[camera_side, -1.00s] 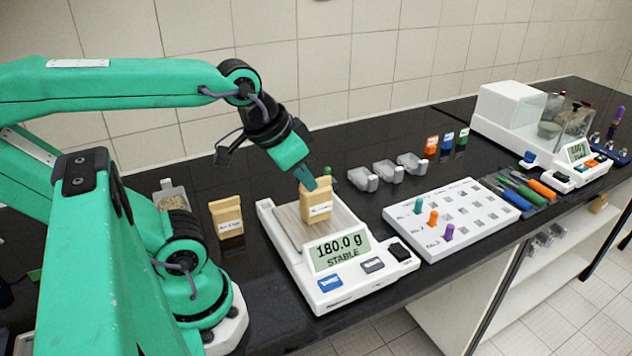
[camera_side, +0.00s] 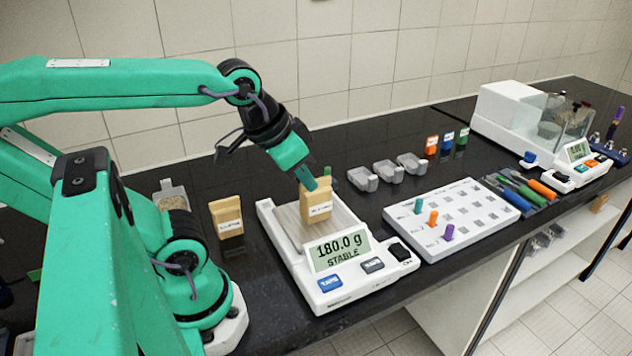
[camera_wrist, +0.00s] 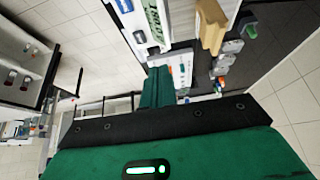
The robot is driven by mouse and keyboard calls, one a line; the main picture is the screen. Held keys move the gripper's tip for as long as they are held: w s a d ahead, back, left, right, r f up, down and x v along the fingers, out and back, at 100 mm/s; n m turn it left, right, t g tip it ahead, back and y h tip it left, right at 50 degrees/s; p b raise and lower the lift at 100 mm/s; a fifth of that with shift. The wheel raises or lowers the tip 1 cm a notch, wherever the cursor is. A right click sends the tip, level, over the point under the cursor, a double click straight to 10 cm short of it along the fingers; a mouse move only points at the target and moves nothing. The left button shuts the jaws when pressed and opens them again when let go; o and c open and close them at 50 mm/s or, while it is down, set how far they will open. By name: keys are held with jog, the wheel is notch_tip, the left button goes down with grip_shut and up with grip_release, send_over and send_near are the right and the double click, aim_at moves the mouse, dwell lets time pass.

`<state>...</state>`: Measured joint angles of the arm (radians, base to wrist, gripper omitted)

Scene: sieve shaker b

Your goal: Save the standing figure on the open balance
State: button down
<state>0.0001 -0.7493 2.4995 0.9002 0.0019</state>
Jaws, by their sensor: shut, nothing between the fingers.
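The open balance (camera_side: 284,236) stands in the middle of the bench with its display (camera_side: 342,251) reading "180.0 g STABLE". Below the display are a blue key (camera_side: 330,283), a grey key (camera_side: 372,265) and a black key (camera_side: 399,252). A tan labelled block (camera_side: 317,206) stands upright on the pan; it also shows in the wrist view (camera_wrist: 211,25). My gripper (camera_side: 309,184) is shut and empty, its tips beside the block's top in the side view. I cannot tell whether they touch. The shut fingers also show in the wrist view (camera_wrist: 157,86).
A second tan block (camera_side: 227,218) stands left of the balance. A white peg board (camera_side: 470,221) with coloured pegs lies to the right, beside several coloured tools (camera_side: 524,190). Grey scoops (camera_side: 388,172) and small bottles (camera_side: 447,141) stand behind. An enclosed balance (camera_side: 512,112) is far right.

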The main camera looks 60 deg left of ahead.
jog(key=m+g, duration=0.6)
jog(key=m, duration=1.2)
send_over(372, 263)
jog(key=shift+f, duration=2.15)
jog(key=shift+f, duration=0.1)
notch_tip(372, 263, down, 14)
jog(key=shift+r, duration=0.1)
